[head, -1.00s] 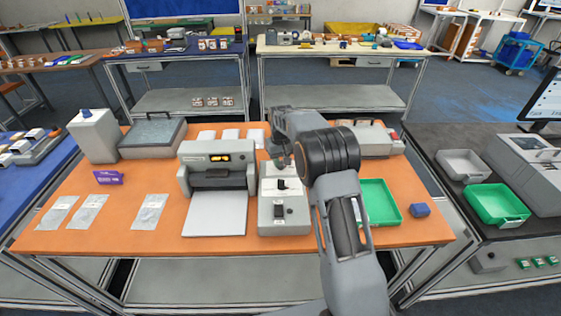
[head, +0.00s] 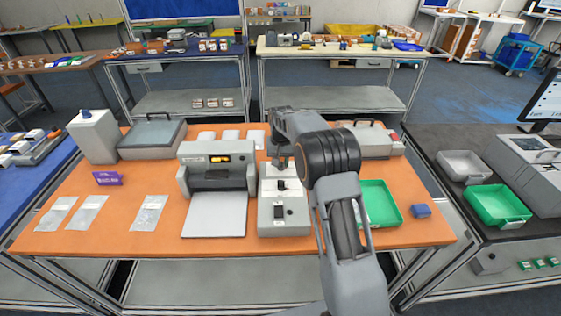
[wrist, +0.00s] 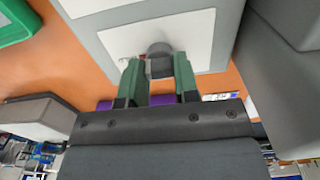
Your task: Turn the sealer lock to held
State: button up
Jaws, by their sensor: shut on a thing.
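The sealer (head: 217,172) is a grey machine with a lit orange display, standing mid-table. A grey control box (head: 284,222) stands to its right, with pale plates and black controls on top. My gripper (head: 281,165) is over the far part of this box, partly hidden by my arm. In the wrist view my gripper (wrist: 156,72) has its green fingers on both sides of a dark grey knob (wrist: 159,50), shut on it. The knob stands on a white plate (wrist: 195,38) of a grey housing. Any mark showing the knob's setting is too small to read.
A grey case (head: 378,140) stands behind my arm.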

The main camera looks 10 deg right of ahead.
jog(key=shift+r, duration=0.1)
jog(key=o, duration=0.9)
notch_tip(320, 180, up, 14)
jog(key=shift+f+b, duration=0.15)
jog(key=shift+b, duration=0.3)
